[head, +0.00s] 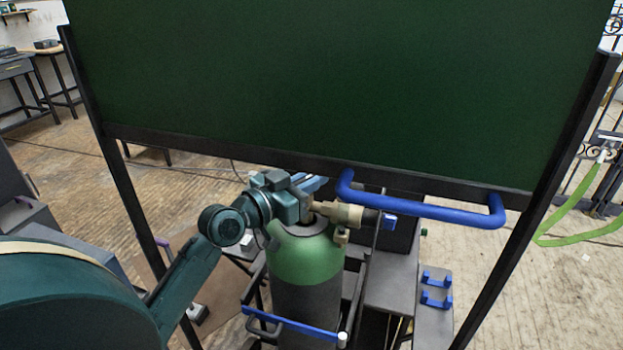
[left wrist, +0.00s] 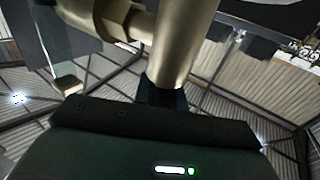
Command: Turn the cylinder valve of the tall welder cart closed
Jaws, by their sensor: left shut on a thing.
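The gas cylinder (head: 305,262), green on top and dark grey below, stands upright on the welder cart (head: 392,285). A brass valve fitting (head: 348,214) at its top reaches right to a small blue end piece. My left gripper (head: 308,200) is at the cylinder top, shut on the cylinder valve; my own arm hides its fingertips and most of the grip. In the left wrist view the brass valve body (left wrist: 185,45) rises close in front of the gripper (left wrist: 165,98), with a hex nut to its left. My right gripper is not in view.
A blue rail (head: 290,324) crosses the cylinder's front. A green hose (head: 575,205) hangs at right.

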